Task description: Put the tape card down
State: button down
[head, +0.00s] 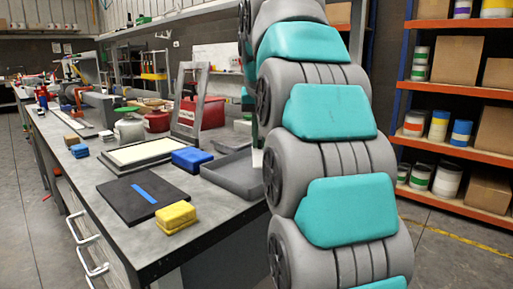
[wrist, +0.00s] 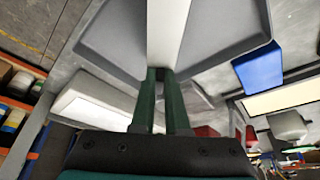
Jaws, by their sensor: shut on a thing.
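My gripper (wrist: 165,78) is shut on a pale, flat, strip-like thing, which I take to be the tape card (wrist: 168,30). In the wrist view the card runs from between the green fingertips to the top edge, across the grey tray (wrist: 110,35). In the head view the tray (head: 232,179) lies on the bench, and my arm hides most of the gripper. Only a small pale bit of the card (head: 257,158) shows there, beside the arm at the tray's far side. I cannot tell whether the card touches the tray.
A blue block (head: 192,159) and a white framed panel (head: 140,154) lie left of the tray. A black board (head: 120,200) with a blue strip and a yellow block (head: 175,217) are nearer. A grey upright frame (head: 185,105) and red box (head: 207,112) stand behind.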

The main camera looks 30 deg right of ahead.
aim_at(257, 150)
jog(key=shift+w+d+f, duration=0.1)
jog(key=shift+w, duration=0.7)
jog(key=shift+f, duration=1.7)
jog(key=shift+f, duration=0.2)
jog(key=c, duration=0.9)
grip_release()
jog(key=shift+r, duration=0.1)
jog(key=shift+v, duration=1.45)
jog(key=shift+p+v, duration=0.55)
jog(key=shift+v, duration=1.85)
